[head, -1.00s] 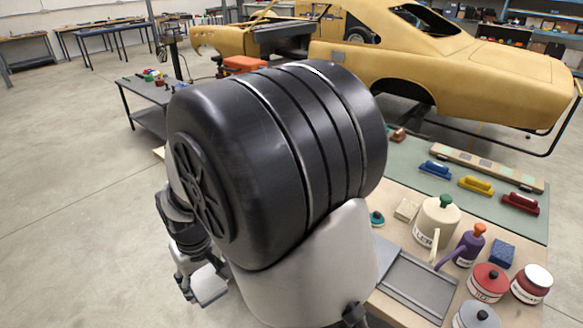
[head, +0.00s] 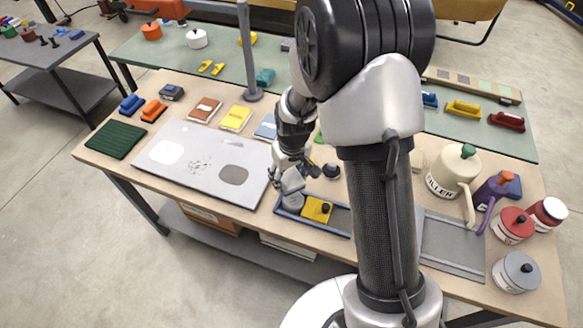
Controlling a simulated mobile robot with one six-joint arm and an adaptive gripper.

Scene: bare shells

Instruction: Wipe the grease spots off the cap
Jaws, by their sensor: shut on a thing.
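My gripper (head: 290,176) is over the front edge of the workbench, just above a blue tray. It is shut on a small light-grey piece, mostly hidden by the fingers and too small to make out. A pale grey panel (head: 215,145) lies flat on the bench, left of the gripper. It bears a white patch (head: 165,152), dark specks (head: 200,164) in its middle and a dark grey patch (head: 233,174). I cannot tell which thing is the cap. The blue tray (head: 337,229) holds a grey round thing (head: 293,200) and a yellow block (head: 317,209) with a black knob.
A dark green mat (head: 115,139) lies left of the panel. Brown (head: 205,109) and yellow (head: 236,118) pads lie behind it. A grey post (head: 248,60) stands behind the panel. A filler can (head: 453,172), purple bottle (head: 492,196) and several pots crowd the right end.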

